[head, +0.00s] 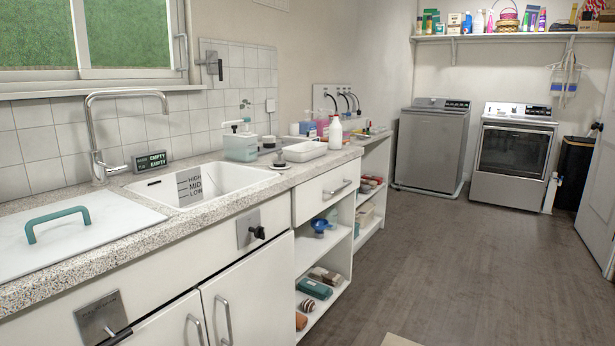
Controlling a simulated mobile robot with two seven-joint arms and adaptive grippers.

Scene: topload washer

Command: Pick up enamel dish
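A white shallow rectangular dish (303,151), which looks like the enamel dish, sits on the speckled counter (238,204) to the right of the sink. Small items stand close around it, and I cannot tell whether anything lies in it. Neither of my grippers shows in the head view.
The white sink (150,187) has a tall tap (93,130) behind it. A soap dispenser (240,146) and a white bottle (335,133) stand near the dish. Open shelves (322,260) hold several items below. The floor (440,260) is clear toward the washer (433,145) and dryer (513,155).

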